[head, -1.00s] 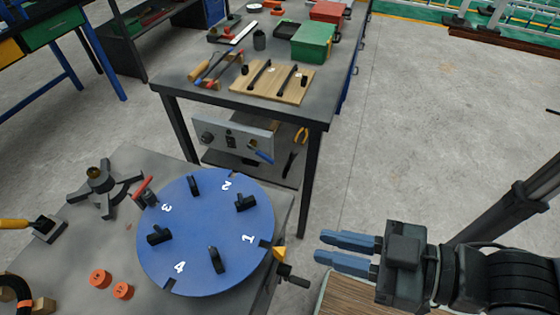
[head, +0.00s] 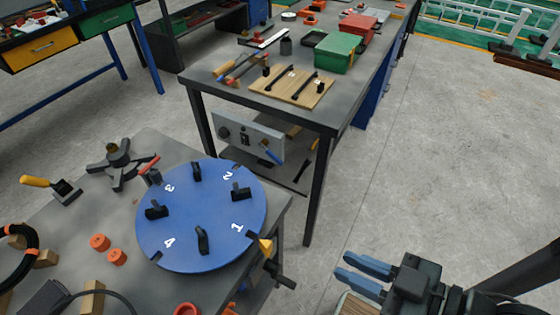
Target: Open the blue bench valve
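A grey panel (head: 243,137) is fixed at the near end of the far bench, below its top. A blue lever (head: 271,152) sits at the panel's right side, slanting down to the right; I take it as the blue valve's handle. A dark round knob and a small dark switch are on the panel to its left. My gripper (head: 344,266) is at the lower right, with two blue fingers apart and nothing between them. It is well away from the lever, to the right and nearer to me.
A near bench (head: 140,144) holds a blue numbered disc (head: 215,215) with black handles; a dark crank (head: 280,275) sticks out beside it. The far bench (head: 225,100) carries a wooden board and green box. Clear floor (head: 440,150) lies to the right.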

